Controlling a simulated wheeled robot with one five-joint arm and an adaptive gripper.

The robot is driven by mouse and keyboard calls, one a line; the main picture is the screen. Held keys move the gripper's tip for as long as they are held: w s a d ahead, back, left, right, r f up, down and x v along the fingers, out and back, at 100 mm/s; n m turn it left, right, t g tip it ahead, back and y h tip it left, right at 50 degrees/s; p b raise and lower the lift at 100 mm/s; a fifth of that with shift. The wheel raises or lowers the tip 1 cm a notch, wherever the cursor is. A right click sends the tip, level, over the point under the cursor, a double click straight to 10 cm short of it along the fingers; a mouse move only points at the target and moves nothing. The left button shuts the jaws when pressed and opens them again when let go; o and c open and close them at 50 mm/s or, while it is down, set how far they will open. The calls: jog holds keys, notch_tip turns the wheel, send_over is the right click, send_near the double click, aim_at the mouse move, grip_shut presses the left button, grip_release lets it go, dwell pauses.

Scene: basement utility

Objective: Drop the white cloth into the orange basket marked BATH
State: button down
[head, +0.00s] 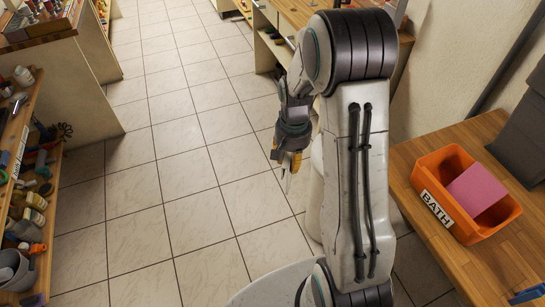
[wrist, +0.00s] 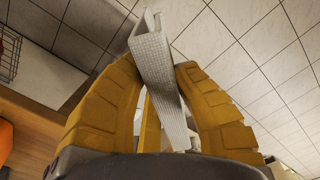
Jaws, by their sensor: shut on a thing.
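My gripper (head: 287,160) hangs over the tiled floor in the head view, left of my arm. In the wrist view its yellow fingers (wrist: 160,85) are shut on the white cloth (wrist: 165,75), which is folded, textured and stands out past the fingertips. In the head view only a small pale bit of the cloth may show below the fingers. The orange basket (head: 432,216) marked BATH stands on the wooden counter at the right, apart from my gripper. A pink block-like thing (head: 477,190) lies in it.
The wooden counter (head: 405,160) runs along the right wall, with a dark grey box (head: 525,135) behind the basket and a blue thing (head: 530,293) at its front corner. Shelves with bottles and tools (head: 30,190) stand at the left. The tiled floor between is clear.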

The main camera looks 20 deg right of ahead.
jog(key=s+d+r+m, duration=0.5)
jog(key=s+d+m, duration=0.3)
jog(key=s+m, duration=0.1)
jog(key=s+d+r+m, duration=0.6)
jog(key=s+d+m, duration=0.3)
jog(key=s, duration=0.3)
jog(key=s+d+r+m, duration=0.6)
jog(key=s+d+m, duration=0.3)
jog(key=s+m, duration=0.1)
jog(key=shift+s+m, duration=0.15)
jog(key=shift+m, duration=0.45)
